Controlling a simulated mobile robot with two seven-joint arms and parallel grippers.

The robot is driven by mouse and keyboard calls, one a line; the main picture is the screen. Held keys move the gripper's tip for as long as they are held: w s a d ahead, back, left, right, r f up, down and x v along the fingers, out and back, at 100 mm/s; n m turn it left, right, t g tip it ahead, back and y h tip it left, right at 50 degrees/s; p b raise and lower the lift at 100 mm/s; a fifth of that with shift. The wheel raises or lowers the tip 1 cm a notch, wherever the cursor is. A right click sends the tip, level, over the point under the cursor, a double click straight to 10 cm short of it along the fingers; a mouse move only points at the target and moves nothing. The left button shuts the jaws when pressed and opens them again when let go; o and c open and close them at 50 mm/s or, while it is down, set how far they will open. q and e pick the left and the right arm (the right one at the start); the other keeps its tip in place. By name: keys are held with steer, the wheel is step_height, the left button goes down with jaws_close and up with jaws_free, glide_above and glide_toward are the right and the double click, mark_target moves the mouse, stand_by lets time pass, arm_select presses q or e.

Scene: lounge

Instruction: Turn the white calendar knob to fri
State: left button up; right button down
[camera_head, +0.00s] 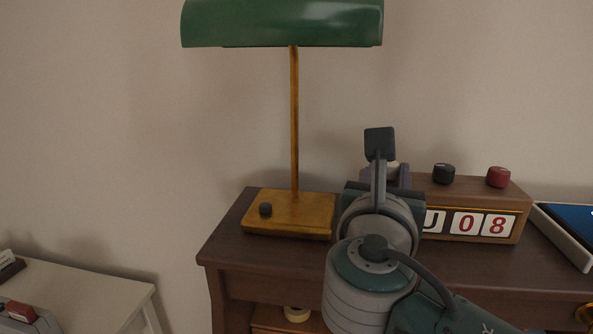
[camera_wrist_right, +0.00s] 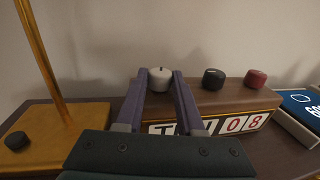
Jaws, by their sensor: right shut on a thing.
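The wooden calendar (camera_head: 520,205) stands on the brown cabinet, with three knobs on top. The white knob (camera_wrist_right: 161,77) is the leftmost, in the wrist view. My right gripper (camera_wrist_right: 161,82) is shut on it, one purple finger on each side. In the head view my right gripper (camera_head: 398,172) and wrist hide most of the knob and the calendar's left part. The day letters (camera_wrist_right: 165,128) are partly covered by the fingers in the wrist view; the first reads T. In the head view the last letter looks like U, beside red 0 and 8. My left gripper is out of view.
A black knob (camera_head: 443,173) and a red knob (camera_head: 498,176) sit to the right on the calendar. A brass lamp base (camera_head: 290,212) stands left of it, under a green shade (camera_head: 283,22). A white table (camera_head: 90,290) is lower left.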

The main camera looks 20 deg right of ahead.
steer(key=m+g+h+b, duration=0.3)
steer(key=shift+w+a+f+g, duration=0.1)
steer(key=shift+w+a+g, duration=0.15)
steer(key=shift+g, duration=0.15)
steer(key=shift+m+g+h+b, duration=0.8)
steer(key=shift+m+g+b, duration=0.35)
steer(key=shift+g, duration=0.25)
steer(key=c, duration=0.8)
jaws_free()
steer(key=shift+d, duration=0.1)
steer(key=shift+r, duration=0.2)
